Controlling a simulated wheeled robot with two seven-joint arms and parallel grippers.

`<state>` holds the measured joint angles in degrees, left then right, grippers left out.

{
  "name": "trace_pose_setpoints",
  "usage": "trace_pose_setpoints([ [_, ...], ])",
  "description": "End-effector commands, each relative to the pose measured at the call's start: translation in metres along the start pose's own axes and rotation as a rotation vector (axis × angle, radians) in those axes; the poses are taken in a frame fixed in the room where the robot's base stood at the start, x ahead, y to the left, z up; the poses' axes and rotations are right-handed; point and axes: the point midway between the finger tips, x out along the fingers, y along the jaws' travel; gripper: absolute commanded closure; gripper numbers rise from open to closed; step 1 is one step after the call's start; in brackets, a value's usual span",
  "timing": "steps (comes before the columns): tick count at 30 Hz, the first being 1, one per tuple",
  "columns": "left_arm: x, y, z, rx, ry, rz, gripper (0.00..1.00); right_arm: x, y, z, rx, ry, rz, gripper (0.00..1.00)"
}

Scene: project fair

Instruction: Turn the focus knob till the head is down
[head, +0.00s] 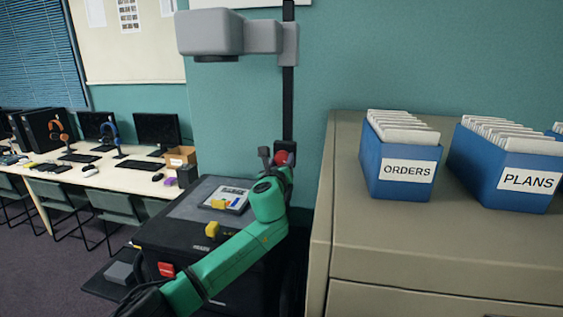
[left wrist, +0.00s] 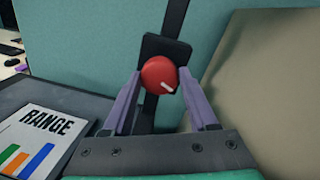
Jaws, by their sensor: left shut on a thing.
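The red focus knob (left wrist: 158,76) with a white pointer line sits on a black block on the projector's post. My left gripper (left wrist: 158,84) is shut on the knob, one purple finger at each side. In the head view the knob (head: 281,158) shows above my green left arm, which hides much of the gripper. The grey projector head (head: 210,34) is high on the black post (head: 288,100), well above the knob and the projector base (head: 195,240). The knob's white line points to the lower right in the left wrist view. My right gripper is not in view.
A RANGE chart sheet (left wrist: 35,140) lies on the projector's top, with yellow pieces nearby. A beige cabinet (head: 440,255) with blue ORDERS (head: 385,175) and PLANS (head: 490,175) file boxes stands close at the right. A desk with computers is at the back left.

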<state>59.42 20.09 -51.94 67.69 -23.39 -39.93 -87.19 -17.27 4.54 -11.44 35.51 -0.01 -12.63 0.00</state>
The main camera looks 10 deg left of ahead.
Motion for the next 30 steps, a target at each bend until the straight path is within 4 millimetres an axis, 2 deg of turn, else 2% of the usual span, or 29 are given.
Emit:
trace_pose_setpoints([
  [30,0.0002,0.0027,0.0001,-0.925,0.067,0.019,0.97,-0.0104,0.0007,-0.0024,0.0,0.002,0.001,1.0],
])
